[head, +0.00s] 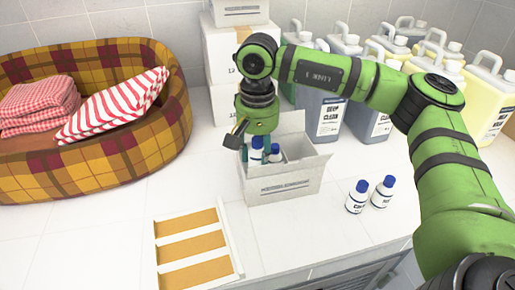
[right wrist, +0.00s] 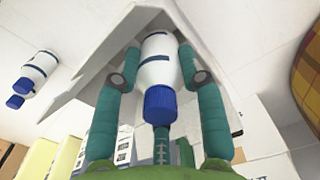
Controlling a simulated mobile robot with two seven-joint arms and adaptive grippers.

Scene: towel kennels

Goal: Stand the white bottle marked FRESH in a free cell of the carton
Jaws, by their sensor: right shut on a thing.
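My right gripper (head: 256,157) points down over the open white carton (head: 285,187). It is shut on a white bottle (head: 256,151) with a blue cap, which also shows upright between the teal fingers in the right wrist view (right wrist: 158,68). The lettering on the held bottle cannot be read. The bottle's lower part is hidden behind the carton's front wall, so I cannot tell whether it touches the bottom. Another blue-capped bottle (head: 275,154) shows in the carton just to the right. The cell dividers are hidden. My left gripper is not in view.
A tray with tan strips (head: 193,245) lies in front. Large jugs (head: 370,117) and stacked boxes stand behind. A plaid pet bed (head: 120,160) is left.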

